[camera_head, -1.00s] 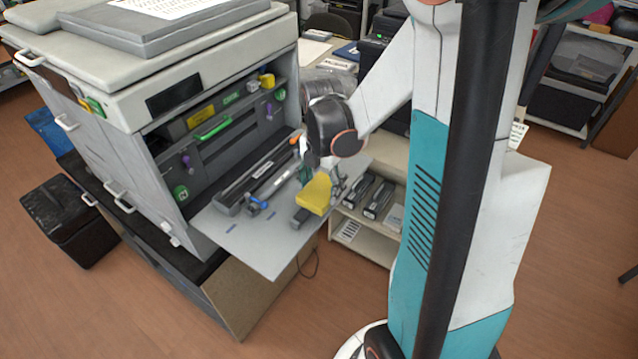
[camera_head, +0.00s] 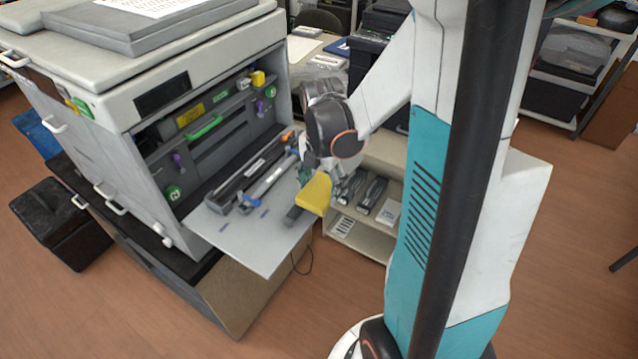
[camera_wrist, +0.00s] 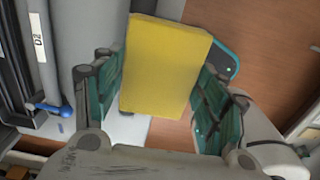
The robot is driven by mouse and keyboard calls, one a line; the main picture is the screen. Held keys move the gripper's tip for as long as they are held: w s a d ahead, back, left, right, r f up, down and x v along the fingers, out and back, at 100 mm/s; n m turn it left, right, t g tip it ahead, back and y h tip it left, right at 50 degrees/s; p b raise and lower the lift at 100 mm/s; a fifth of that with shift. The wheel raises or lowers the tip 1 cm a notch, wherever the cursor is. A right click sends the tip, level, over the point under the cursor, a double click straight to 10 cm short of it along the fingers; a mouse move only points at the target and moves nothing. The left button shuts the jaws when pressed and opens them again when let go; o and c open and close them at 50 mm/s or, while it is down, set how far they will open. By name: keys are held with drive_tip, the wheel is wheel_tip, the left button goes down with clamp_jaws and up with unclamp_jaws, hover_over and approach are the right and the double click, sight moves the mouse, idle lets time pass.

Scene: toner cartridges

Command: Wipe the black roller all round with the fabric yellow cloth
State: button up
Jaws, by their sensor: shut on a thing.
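The yellow cloth (camera_head: 316,192) is a folded pad held between the fingers of my gripper (camera_head: 322,168), over the right edge of the printer's open door. In the wrist view my gripper (camera_wrist: 158,95) has one finger on each side of the yellow cloth. A thick, dark grey roller-like cylinder (camera_wrist: 92,38) runs close along the left of the cloth. Its dark end (camera_head: 293,214) shows just left of the cloth in the head view. The rest of it is hidden behind the cloth and my gripper. I cannot tell whether the cloth touches it.
A long dark cartridge (camera_head: 235,186) and a tool with blue ends (camera_head: 262,190) lie on the light open door (camera_head: 262,240), left of my gripper. The open printer (camera_head: 215,75) stands behind. A low shelf (camera_head: 340,228) with several cartridges is at the right.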

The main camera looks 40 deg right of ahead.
drive_tip(key=shift+r, duration=0.1)
drive_tip(key=shift+r+p, duration=2.7)
drive_tip(key=shift+r, duration=0.75)
drive_tip(key=w+a+b, duration=0.2)
drive_tip(key=w, duration=0.4)
drive_tip(key=shift+w+f+b, duration=0.1)
drive_tip(key=shift+f+b, duration=1.95)
drive_tip(key=shift+f, duration=0.9)
drive_tip(key=shift+f+b, duration=0.45)
drive_tip(key=shift+f, duration=0.1)
drive_tip(key=shift+s+d, duration=0.1)
drive_tip(key=shift+s, duration=0.1)
drive_tip(key=shift+s+d, duration=0.15)
drive_tip(key=shift+s, duration=0.2)
